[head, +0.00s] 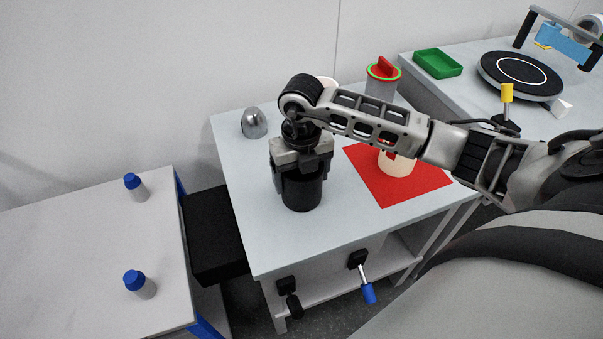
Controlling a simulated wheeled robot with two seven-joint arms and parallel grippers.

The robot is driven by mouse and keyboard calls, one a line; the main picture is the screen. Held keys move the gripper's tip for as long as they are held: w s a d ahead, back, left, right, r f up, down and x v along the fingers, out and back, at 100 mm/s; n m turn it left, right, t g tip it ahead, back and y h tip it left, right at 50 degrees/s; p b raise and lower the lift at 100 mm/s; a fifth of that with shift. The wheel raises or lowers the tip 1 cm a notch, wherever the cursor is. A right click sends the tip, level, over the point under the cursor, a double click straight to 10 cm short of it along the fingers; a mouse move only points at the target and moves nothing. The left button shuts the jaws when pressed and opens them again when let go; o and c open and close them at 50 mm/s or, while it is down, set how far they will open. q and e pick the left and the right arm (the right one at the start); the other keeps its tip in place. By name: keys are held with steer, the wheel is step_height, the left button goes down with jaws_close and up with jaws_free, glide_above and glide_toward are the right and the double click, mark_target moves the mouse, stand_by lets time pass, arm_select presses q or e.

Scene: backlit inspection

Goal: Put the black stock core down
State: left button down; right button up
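The black stock core (302,194) is a dark upright cylinder near the front left of the light grey table (240,190). My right gripper (301,174) comes down over it from above, with its fingers on either side of the upper part, and looks shut on it. The core's top is hidden by the gripper. Its lower end is at or just above the table top; I cannot tell whether it touches. My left gripper is not in view.
A red mat (385,195) with a pale round object (397,166) lies to the right. A silver dome (254,122) stands behind left, and a red-topped container (382,77) at the back. Blue-capped pegs (134,182) stand on the left table. The table's front left is clear.

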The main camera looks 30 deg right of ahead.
steer(key=shift+f, duration=0.2)
steer(key=o, duration=1)
steer(key=shift+o, duration=0.2)
steer(key=shift+r, duration=0.1)
step_height(320, 180, up, 12)
steer(key=shift+r, duration=0.15)
